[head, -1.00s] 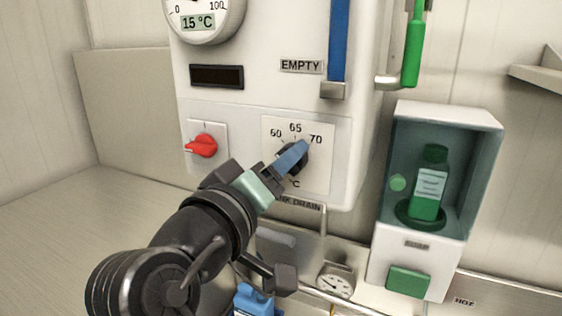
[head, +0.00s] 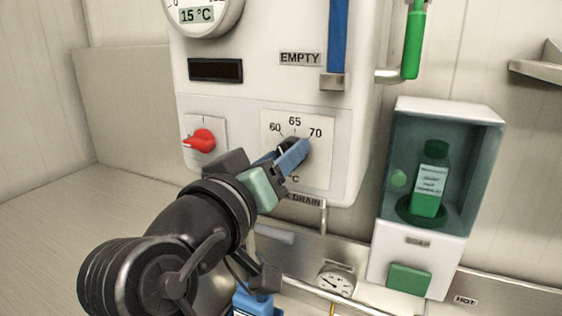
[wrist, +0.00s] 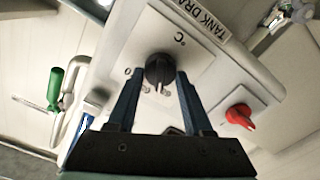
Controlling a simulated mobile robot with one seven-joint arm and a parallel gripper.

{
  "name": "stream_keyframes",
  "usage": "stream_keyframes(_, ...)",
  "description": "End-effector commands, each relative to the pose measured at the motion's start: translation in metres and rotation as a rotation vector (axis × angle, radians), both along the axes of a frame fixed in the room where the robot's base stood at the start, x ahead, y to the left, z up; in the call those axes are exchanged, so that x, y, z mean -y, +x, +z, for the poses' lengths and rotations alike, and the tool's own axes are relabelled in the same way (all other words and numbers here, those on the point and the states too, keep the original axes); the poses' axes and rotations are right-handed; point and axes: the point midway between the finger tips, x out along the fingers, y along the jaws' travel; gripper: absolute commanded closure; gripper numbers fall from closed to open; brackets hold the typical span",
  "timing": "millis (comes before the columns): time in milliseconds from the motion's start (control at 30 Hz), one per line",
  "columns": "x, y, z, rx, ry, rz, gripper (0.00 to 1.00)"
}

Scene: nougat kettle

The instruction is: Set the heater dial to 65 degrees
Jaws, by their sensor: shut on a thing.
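The heater dial (head: 287,145) is a black knob on a white plate marked 60, 65 and 70, with °C below. It sits on the front of the white kettle unit (head: 262,88). My gripper (head: 284,156) has its blue fingers closed on the two sides of the knob. In the wrist view, the dial (wrist: 159,69) lies between the fingertips of my gripper (wrist: 157,80). The fingers cover part of the knob in the head view, so I cannot tell exactly which mark its pointer faces. The thermometer (head: 200,15) reads 15 °C.
A red switch (head: 200,141) sits left of the dial and also shows in the wrist view (wrist: 240,117). A TANK DRAIN label and small pipework lie below. A dispenser (head: 420,255) with a green bottle (head: 430,180) stands right. Blue and green handles are above.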

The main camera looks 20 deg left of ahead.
Motion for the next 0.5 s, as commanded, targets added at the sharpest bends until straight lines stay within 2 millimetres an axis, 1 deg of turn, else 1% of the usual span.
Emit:
stream_keyframes(200,-0.0003,-0.0005,-0.0004,0.009,0.185,0.003,1.0)
stream_keyframes(500,0.0011,-0.0005,0.0009,0.018,0.386,0.002,1.0)
